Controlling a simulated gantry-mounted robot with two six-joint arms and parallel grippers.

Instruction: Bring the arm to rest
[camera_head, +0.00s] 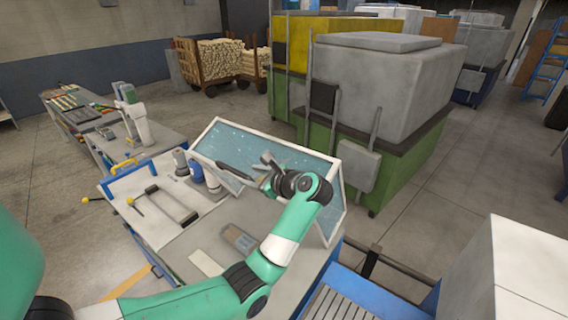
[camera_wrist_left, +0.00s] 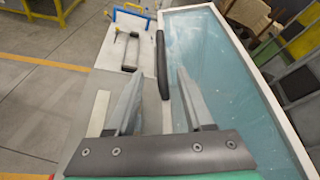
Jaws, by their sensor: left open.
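My left arm, green and white, reaches in from the lower left in the head view. Its gripper (camera_head: 266,168) is over the blue-topped, white-framed panel (camera_head: 228,135). In the left wrist view the jaws (camera_wrist_left: 160,77) are apart, with no object gripped between them. A dark elongated bar (camera_wrist_left: 162,62) shows just ahead of the fingertips, along the panel's white edge; it also shows in the head view (camera_head: 234,170). Whether it touches a finger cannot be told. My right gripper is not in view.
The workbench holds a white board (camera_head: 170,228) with a dark-handled frame tool (camera_head: 167,208), a blue bottle (camera_head: 196,171), a brush-like block (camera_head: 238,238) and a pale strip (camera_head: 205,262). A large green-and-grey machine (camera_head: 385,90) stands behind. Open floor (camera_head: 450,190) lies at right.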

